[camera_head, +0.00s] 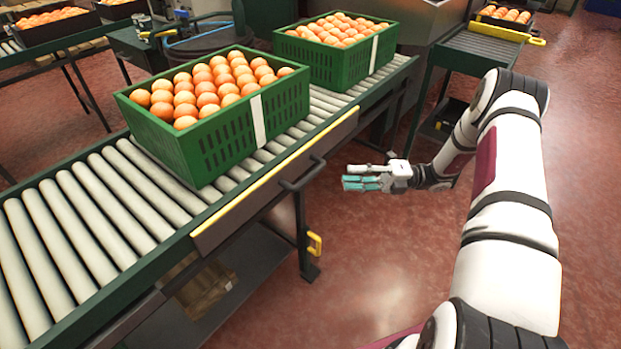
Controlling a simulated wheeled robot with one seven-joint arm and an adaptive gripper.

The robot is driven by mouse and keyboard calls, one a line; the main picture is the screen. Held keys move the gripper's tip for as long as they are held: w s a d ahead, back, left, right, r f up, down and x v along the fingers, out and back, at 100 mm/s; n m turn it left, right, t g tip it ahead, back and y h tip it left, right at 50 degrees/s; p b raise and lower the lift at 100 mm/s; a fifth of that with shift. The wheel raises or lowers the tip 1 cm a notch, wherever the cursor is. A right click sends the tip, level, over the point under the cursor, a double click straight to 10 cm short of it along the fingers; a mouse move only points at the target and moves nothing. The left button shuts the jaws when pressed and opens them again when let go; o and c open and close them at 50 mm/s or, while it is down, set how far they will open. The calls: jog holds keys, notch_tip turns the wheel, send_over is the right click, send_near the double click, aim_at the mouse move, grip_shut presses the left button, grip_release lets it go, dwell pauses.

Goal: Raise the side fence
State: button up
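The side fence (275,187) is a long dark panel with a yellow top edge, along the near right side of the roller conveyor. Its yellow edge lies about level with the rollers, below the crate tops. A dark bar handle (304,176) sticks out from its face. My gripper (352,183), white with teal finger pads, is in the air to the right of the handle, apart from it, fingers pointing left. Nothing shows in it. The gap between its fingers is not clear from this angle.
A green crate of oranges (178,155) stands on the rollers (92,210) beside the fence, another (379,55) behind it. A yellow latch-like part (315,244) sits on the conveyor leg. A box (205,288) lies on the lower shelf. Red floor to the right is clear.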

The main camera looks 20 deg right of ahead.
aim_at(311, 174)
jog(key=b+x, duration=0.2)
jog(key=x, duration=0.9)
jog(key=shift+a, duration=0.35)
grip_shut()
